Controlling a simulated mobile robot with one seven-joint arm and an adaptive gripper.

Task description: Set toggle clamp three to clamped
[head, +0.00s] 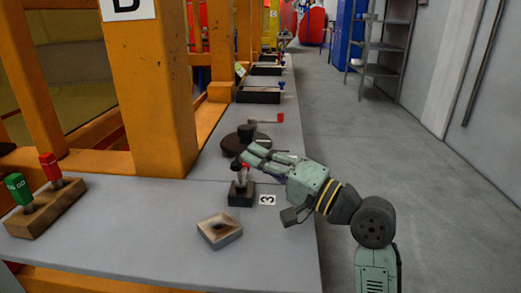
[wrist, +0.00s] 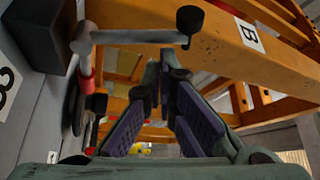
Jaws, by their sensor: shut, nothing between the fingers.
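Toggle clamp three (head: 241,190) stands on the grey bench beside a white label marked 3 (head: 267,199). It has a dark block base and metal parts above it, with a dark tip and a little red near the top. In the wrist view its dark base (wrist: 40,35) is at the upper left, and a metal bar (wrist: 135,37) reaches from it away from the bench to a black tip (wrist: 190,19). A red grip (wrist: 85,85) shows below the bar's joint. My gripper (head: 247,155) is shut and empty, close by the clamp's top; contact cannot be told.
A square block with a hollow (head: 220,230) lies in front of the clamp. A round dark fixture with a red-ended lever (head: 245,138) sits behind. Green and red handles (head: 35,190) stand on a wooden block at left. An orange post (head: 150,90) rises beside the bench.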

